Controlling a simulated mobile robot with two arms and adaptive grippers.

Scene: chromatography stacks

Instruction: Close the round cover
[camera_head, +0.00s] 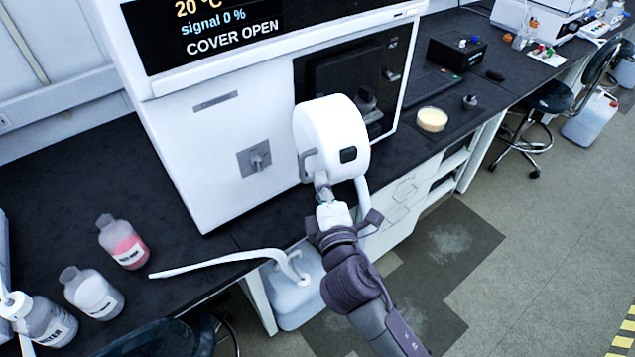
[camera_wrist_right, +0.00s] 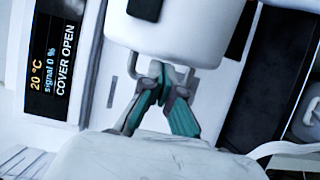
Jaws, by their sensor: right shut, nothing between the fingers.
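The round cover (camera_head: 328,125) is a thick white drum with a dark slot and a bar handle (camera_head: 307,165) on its side. It stands out from the front of the white instrument (camera_head: 205,165), beside a dark recess (camera_head: 350,75). The screen (camera_head: 225,30) reads "COVER OPEN". My right gripper (camera_head: 322,188) is just below the cover, near the handle. In the right wrist view, its teal fingers (camera_wrist_right: 162,82) are shut with their tips at the handle, with the cover (camera_wrist_right: 185,35) above. I cannot tell whether they touch it. My left gripper is not in view.
Bottles (camera_head: 124,243) stand on the dark bench at left. A white tube (camera_head: 220,259) curves past the bench edge to a jug (camera_head: 298,295) below. A round dish (camera_head: 432,119) and a black box (camera_head: 457,53) lie right of the instrument. Open floor lies right.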

